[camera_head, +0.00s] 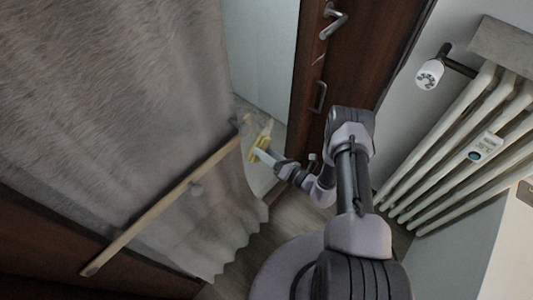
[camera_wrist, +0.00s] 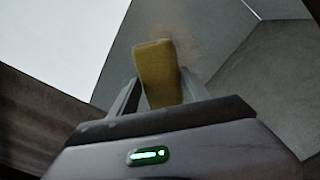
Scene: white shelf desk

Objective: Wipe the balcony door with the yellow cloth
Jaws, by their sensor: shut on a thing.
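My gripper (camera_head: 266,155) is shut on the yellow cloth (camera_head: 255,146), near the middle of the head view. In the wrist view the cloth (camera_wrist: 157,70) stands up between the two fingers as a small yellow block. The balcony door shows as a dark brown wooden frame (camera_head: 350,65) with metal handles, beside a pale pane (camera_head: 265,50). The cloth is by the lower part of the pale pane, close to the curtain's edge. I cannot tell whether it touches the pane.
A grey curtain (camera_head: 110,80) covers the left side and hangs close to my gripper. A wooden rod (camera_head: 165,203) slants across it. A white radiator (camera_head: 450,150) with a valve knob (camera_head: 429,75) stands at the right. A strip of wooden floor (camera_head: 285,212) shows below.

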